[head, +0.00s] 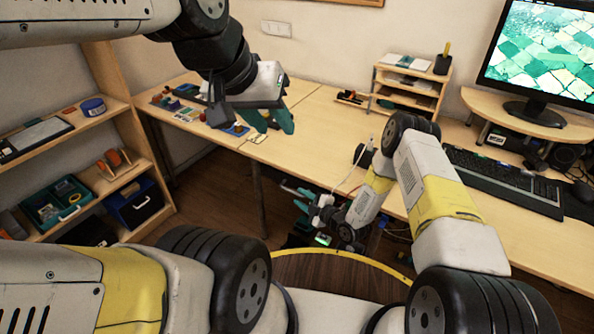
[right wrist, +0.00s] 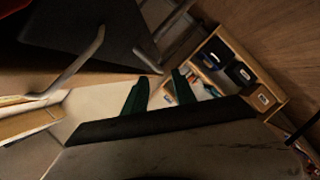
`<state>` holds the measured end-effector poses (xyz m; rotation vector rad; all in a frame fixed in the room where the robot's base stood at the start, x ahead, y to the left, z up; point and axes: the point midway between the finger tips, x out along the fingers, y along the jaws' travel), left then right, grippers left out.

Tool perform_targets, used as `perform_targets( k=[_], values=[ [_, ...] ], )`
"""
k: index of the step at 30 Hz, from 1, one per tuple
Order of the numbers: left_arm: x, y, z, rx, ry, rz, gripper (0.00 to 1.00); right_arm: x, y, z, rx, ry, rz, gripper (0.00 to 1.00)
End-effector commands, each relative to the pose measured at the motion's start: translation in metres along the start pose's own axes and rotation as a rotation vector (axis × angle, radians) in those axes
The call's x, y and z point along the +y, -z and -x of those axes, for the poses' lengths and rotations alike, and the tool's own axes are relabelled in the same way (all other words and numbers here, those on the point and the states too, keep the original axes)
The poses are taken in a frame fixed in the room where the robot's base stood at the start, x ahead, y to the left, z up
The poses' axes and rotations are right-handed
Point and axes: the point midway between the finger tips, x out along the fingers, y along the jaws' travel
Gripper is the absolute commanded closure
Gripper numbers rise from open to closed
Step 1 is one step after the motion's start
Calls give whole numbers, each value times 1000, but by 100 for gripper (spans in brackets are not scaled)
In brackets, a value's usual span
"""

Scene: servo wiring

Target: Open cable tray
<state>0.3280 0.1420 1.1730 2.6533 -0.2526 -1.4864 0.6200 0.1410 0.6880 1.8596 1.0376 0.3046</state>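I cannot make out the cable tray with certainty. In the right wrist view a dark flat panel (right wrist: 90,35) fills the upper left, with a pale bent bar (right wrist: 75,68) across it; I cannot tell whether this is the tray. My right gripper (head: 293,197) is low in front of the desk edge in the head view. Its two teal fingers stand apart with nothing between them in the right wrist view (right wrist: 160,92). My left gripper (head: 281,121) is above the left desk's front part, fingers pointing down; its finger gap is not clear.
The wooden desk (head: 320,125) carries small parts (head: 185,108) at left, a small shelf (head: 408,92), a keyboard (head: 500,178) and a monitor (head: 540,50). A shelf unit (head: 150,160) with bins stands at left. Free floor lies below the desk.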

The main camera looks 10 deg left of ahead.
Motion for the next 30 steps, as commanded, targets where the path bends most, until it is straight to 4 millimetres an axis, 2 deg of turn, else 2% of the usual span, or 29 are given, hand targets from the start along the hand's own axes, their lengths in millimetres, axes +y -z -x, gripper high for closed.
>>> perform_targets(
  k=[6,12,23,28,30],
  values=[
    [0,0,0,0,0,0,64,0,1,-36,2,-2,1,67],
    [0,0,0,0,0,0,64,0,0,-61,1,-1,1,67],
    [0,0,0,0,0,0,64,0,0,-68,0,0,-1,67],
    [0,0,0,0,0,0,64,0,0,-67,0,0,-1,99],
    [0,0,0,0,0,0,64,0,0,-67,0,0,-1,100]
  ],
)
